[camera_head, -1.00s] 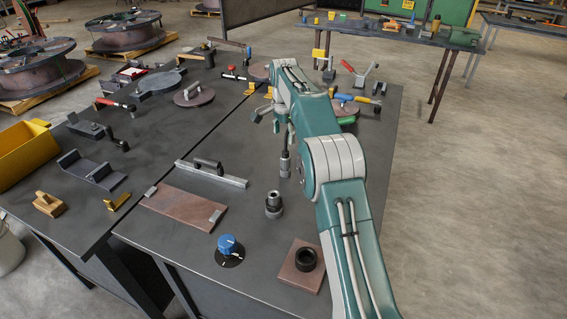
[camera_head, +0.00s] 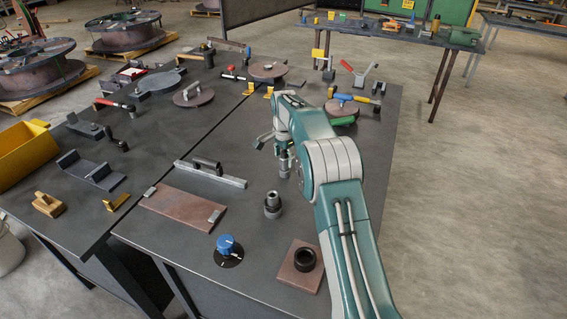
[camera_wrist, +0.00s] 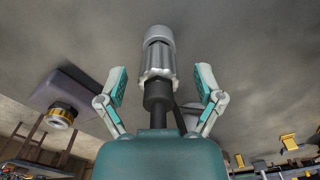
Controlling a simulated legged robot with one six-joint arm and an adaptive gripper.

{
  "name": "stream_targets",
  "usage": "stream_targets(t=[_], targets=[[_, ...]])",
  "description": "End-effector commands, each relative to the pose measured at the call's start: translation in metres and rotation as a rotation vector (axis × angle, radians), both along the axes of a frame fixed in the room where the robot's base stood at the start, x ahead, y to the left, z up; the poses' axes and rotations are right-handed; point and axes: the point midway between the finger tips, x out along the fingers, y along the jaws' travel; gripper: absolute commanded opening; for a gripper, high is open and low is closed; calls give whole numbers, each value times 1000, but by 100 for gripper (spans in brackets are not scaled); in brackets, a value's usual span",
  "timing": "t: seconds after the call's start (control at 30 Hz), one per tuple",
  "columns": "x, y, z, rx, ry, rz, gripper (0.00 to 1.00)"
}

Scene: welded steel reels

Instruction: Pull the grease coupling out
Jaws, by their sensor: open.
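The grease coupling, as I take it, is a grey upright cylinder (camera_head: 285,167) on the bench, partly hidden by my arm. In the wrist view it shows as a shiny grey cylinder (camera_wrist: 158,62) with a dark stem toward my palm. My gripper (camera_wrist: 161,80) is open, with one finger on each side of the coupling and a visible gap on both sides. In the head view one finger of my gripper (camera_head: 271,146) shows beside the stem at the coupling's upper end. The other finger is hidden there.
A similar grey and black fitting (camera_head: 273,205) stands nearer. A grey bar with a handle (camera_head: 210,172) and a brown plate (camera_head: 180,208) lie left. Bare bench separates them.

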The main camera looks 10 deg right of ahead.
Motion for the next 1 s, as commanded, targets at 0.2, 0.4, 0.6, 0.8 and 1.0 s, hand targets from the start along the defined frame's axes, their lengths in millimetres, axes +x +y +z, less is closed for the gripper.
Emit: stream_targets(t=[0.2,0.4,0.6,0.8,1.0], targets=[[0,0,0,0,0,0,27],[0,0,0,0,1,0,0],[0,0,0,0,2,0,0],[0,0,3,0,1,0,0],[0,0,6,0,0,0,0]])
